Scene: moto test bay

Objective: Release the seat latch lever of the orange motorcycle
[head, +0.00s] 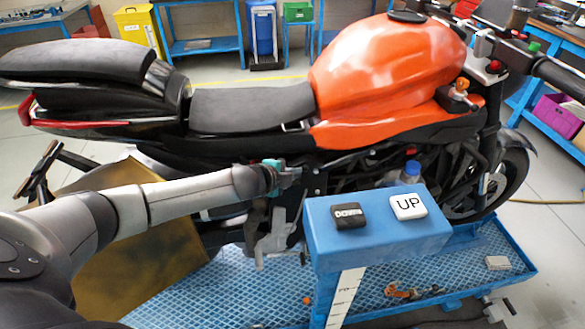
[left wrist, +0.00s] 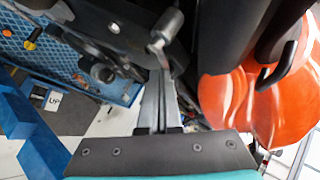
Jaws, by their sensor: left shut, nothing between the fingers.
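The orange motorcycle (head: 385,65) stands side-on across the head view, with a black seat (head: 252,108) and a tail seat (head: 80,62). My left gripper (head: 292,176) is at its side, below the seat's front end and the orange bodywork. In the left wrist view the fingers of my left gripper (left wrist: 162,78) are closed together and empty. A grey lever with a rounded end (left wrist: 165,28) is just beyond the fingertips; I cannot tell whether they touch. A black hook-shaped part (left wrist: 278,68) lies against the orange bodywork (left wrist: 235,105). I cannot tell which part is the seat latch lever. My right gripper is out of view.
A blue control box (head: 375,245) with a black DOWN button (head: 348,216) and a white UP button (head: 408,206) stands right of my left gripper. The motorcycle is on a blue lift platform (head: 235,290). A brown panel (head: 130,255) is below my left arm.

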